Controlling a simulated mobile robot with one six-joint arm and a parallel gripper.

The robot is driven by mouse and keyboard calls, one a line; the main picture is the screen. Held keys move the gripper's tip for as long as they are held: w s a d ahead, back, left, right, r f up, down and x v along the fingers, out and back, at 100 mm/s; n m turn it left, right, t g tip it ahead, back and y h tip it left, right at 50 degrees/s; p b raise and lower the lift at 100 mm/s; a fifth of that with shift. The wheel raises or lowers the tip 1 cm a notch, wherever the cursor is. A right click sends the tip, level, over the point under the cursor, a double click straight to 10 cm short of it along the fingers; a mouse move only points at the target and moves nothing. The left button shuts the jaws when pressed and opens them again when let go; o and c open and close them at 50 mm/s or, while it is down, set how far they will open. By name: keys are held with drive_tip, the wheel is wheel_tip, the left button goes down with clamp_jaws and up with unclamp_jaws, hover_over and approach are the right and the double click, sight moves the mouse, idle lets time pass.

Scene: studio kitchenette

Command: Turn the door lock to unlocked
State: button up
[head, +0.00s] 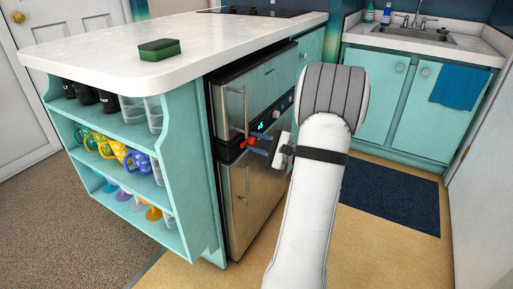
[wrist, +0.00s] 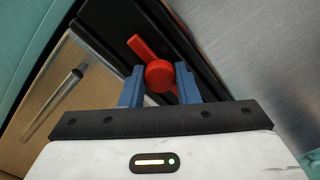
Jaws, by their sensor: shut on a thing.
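The door lock (head: 244,144) is a small red turn lever on the dark strip between the upper and lower steel doors of the appliance. In the wrist view the red lock (wrist: 158,76) has a round hub, with a straight arm pointing to the upper left. My gripper (head: 262,141) reaches the lock from the right in the head view. In the wrist view its two blue fingers (wrist: 160,73) stand on either side of the hub, shut on it. The fingers partly hide the lock in the head view. I see no readable lock marking.
Steel doors with bar handles (head: 246,110) lie above and below the lock. The white counter (head: 210,40) holds a green sponge (head: 159,49). Open shelves with cups (head: 120,152) are at left. A dark blue mat (head: 390,205) lies on the floor at right.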

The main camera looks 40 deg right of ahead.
drive_tip(key=shift+n, duration=0.3)
drive_tip(key=o, duration=1)
drive_tip(key=shift+c, duration=0.2)
drive_tip(key=p+v, duration=0.2)
drive_tip(key=v, duration=0.6)
